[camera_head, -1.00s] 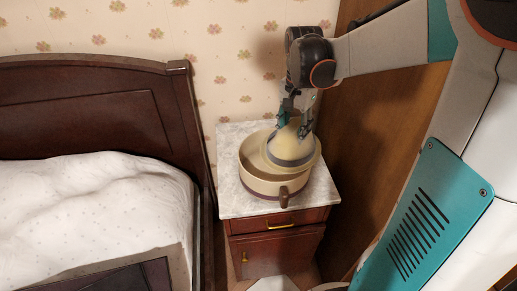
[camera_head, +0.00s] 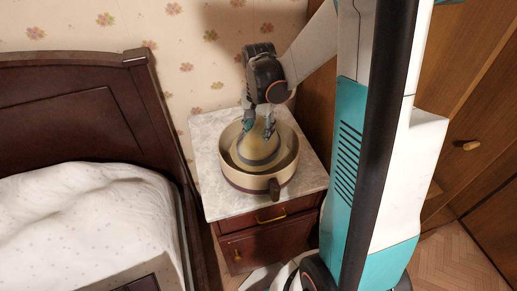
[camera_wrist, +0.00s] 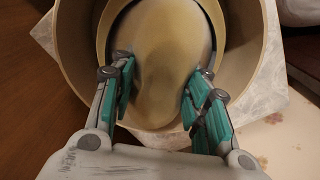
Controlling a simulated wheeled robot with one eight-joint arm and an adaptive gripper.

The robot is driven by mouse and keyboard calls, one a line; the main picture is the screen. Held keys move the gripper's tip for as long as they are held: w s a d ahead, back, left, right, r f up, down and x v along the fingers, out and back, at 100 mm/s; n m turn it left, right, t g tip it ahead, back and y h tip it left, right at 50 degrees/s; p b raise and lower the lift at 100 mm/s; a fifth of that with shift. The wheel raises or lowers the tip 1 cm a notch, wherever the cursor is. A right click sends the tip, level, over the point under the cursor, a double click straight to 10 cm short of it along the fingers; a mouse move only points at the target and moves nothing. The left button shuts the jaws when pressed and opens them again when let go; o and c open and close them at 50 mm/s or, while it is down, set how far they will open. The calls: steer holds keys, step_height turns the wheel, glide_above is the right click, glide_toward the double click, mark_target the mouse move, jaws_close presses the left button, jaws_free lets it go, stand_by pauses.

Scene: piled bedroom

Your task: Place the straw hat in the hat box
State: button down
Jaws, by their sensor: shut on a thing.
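The straw hat (camera_head: 256,151) is pale with a grey band and sits crown up inside the round cream hat box (camera_head: 286,170). The box stands open on the marble-topped nightstand, with a brown tab at its front. My gripper (camera_head: 259,129) is above the box, its fingers shut on the hat's crown. In the wrist view the teal finger pads (camera_wrist: 160,82) press on both sides of the hat (camera_wrist: 162,50), within the box wall (camera_wrist: 256,45). Whether the brim touches the box floor is hidden.
The nightstand's marble top (camera_head: 217,205) has bare room around the box. A bed with a dark wooden headboard (camera_head: 70,105) and white bedding (camera_head: 90,220) stands at left. A wooden wardrobe (camera_head: 480,150) stands at right.

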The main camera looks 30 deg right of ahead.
step_height(320, 180, down, 7)
steer(key=shift+r+b, duration=0.1)
steer(key=shift+b, duration=0.85)
steer(key=c, duration=1.3)
jaws_free()
steer(key=shift+f, duration=0.2)
steer(key=o, duration=0.4)
steer(key=shift+r, duration=0.1)
step_height(320, 180, up, 12)
steer(key=p, duration=0.3)
steer(key=shift+r+p, duration=0.15)
steer(key=shift+p, duration=0.25)
